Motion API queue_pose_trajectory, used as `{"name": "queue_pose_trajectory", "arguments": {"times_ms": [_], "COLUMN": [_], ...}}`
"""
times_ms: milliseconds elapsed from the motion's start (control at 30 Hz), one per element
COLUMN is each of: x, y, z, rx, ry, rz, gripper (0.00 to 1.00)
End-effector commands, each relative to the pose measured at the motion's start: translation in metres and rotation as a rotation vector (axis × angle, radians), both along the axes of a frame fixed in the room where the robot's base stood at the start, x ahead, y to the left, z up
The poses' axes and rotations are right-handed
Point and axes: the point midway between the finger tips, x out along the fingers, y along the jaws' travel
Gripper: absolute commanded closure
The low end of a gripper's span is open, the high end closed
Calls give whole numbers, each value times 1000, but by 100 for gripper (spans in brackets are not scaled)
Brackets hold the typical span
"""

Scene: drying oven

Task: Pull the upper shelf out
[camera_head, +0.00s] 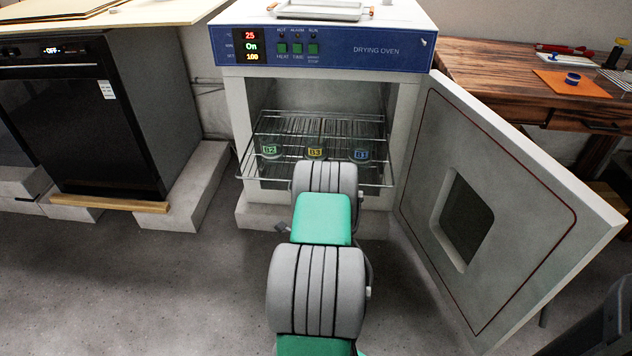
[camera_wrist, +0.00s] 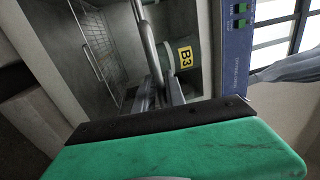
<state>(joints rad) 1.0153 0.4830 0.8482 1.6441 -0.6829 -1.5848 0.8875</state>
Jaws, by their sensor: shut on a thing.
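The drying oven (camera_head: 320,50) stands open. Wire shelving (camera_head: 243,163) shows inside, its front reaching out past the opening in the head view. Jars with labels stand at the shelving, among them a left jar (camera_head: 270,149), a yellow-labelled middle jar (camera_head: 315,152) and a right jar (camera_head: 361,153). In the wrist view, my gripper (camera_wrist: 159,95) is shut on a metal bar of the upper shelf (camera_wrist: 148,45), close beside the B3 jar (camera_wrist: 186,56). In the head view my own arm hides the gripper and the shelf's front middle.
The oven door (camera_head: 510,210) is swung wide open on the right. A black appliance (camera_head: 85,120) stands at the left on blocks. A wooden table (camera_head: 500,85) is behind the door. A tray (camera_head: 320,10) lies on top of the oven. The floor at front left is clear.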

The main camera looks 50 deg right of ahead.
Motion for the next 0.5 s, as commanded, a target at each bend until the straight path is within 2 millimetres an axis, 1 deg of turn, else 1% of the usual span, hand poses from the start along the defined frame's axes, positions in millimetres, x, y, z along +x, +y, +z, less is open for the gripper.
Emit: {"name": "queue_pose_trajectory", "arguments": {"times_ms": [33, 400, 433, 500], "x": [0, 9, 9, 10], "y": [-3, 6, 6, 7], "z": [11, 12, 13, 12], "rx": [-23, -25, -24, -25], "ry": [-15, -17, -17, -17], "rz": [-10, 9, 11, 13], "gripper": [100, 100, 83, 78]}}
